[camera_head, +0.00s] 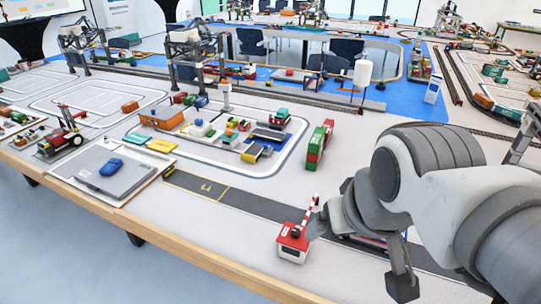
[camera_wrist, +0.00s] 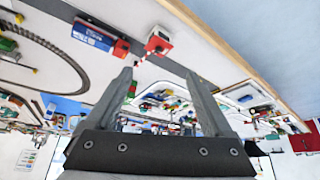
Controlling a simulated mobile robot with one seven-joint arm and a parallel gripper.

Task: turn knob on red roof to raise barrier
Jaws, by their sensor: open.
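A small white box-shaped hut with a red roof (camera_head: 294,237) stands near the table's front edge in the head view. A small dark knob (camera_head: 295,232) sits on the roof. My arm comes in from the right and ends close to the hut's right side. In the wrist view, which is upside down, the red roof (camera_wrist: 157,44) lies beyond the fingertips. My gripper (camera_wrist: 158,78) is open, with nothing seen between its fingers. The knob is too small to make out there.
A red-and-blue truck (camera_wrist: 97,38) stands on the road near the hut; my arm partly hides it in the head view. Red and green stacked containers (camera_head: 319,146) stand behind the hut. The dark road (camera_head: 215,192) left of the hut is clear.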

